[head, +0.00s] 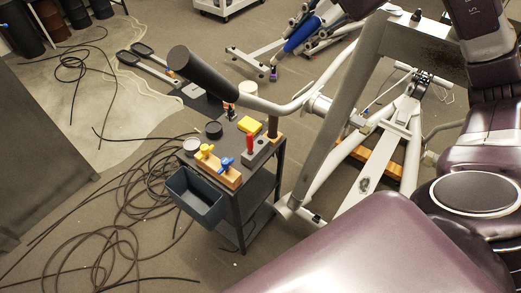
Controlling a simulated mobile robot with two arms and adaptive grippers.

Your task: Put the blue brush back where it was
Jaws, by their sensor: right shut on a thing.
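A blue-handled tool (225,163), which looks like the blue brush, stands in a wooden block (230,182) on top of a small dark cart (237,207). A yellow-handled tool (206,150) stands beside it in the same block. Bristles cannot be made out on either. My right arm fills the right side and the bottom of the head view with its maroon links. I cannot make out its fingertips or anything held between them. My left gripper is not in view.
The cart top also holds a red-handled tool (250,143), a yellow block (249,125) and a dark round tin (214,130). A bin (195,198) hangs on its front. The machine's black handgrip (203,72) reaches over the cart's back. Loose cables (120,235) cover the floor at left.

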